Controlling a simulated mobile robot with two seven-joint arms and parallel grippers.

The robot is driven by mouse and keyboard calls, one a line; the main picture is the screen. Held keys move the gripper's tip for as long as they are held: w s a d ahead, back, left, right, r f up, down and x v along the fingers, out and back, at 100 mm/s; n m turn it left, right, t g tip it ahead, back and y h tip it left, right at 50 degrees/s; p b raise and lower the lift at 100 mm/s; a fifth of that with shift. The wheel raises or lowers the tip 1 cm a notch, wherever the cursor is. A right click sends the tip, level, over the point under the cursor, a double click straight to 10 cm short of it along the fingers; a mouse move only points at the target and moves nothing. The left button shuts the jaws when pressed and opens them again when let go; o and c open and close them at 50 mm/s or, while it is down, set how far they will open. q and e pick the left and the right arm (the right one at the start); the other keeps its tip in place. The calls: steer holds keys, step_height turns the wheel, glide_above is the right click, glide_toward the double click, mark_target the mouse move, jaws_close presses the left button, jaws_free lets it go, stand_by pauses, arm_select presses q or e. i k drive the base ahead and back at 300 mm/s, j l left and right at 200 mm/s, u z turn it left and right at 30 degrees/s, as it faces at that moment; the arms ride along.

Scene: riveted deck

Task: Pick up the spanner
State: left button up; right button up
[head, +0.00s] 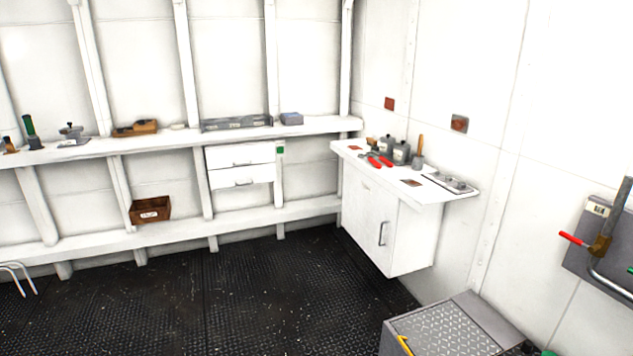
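I cannot make out a spanner for certain in the head view. A red-handled tool (380,162) lies on the white cabinet's top (398,180) at the right; its two red handles show, but it is too small to tell what kind of tool it is. Neither of my grippers is in view.
Grey containers (401,152) stand on the cabinet beside a wooden-handled tool (420,146). A long shelf (170,139) holds a wooden tray (135,128) and a grey rack (236,123). A grey box (440,325) stands front right. The black floor (230,300) is clear.

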mark_target(373, 161)
steer(key=i+z, duration=0.1)
steer(key=i, duration=1.45)
steer(key=i+z, duration=0.2)
steer(key=i, duration=0.25)
steer(key=i+j+z, duration=0.1)
steer(key=i+z, duration=0.15)
steer(key=i, duration=0.15)
steer(key=i+j+z, duration=0.2)
steer(key=i, duration=0.2)
steer(key=i+j+z, duration=0.25)
steer(key=i, duration=0.15)
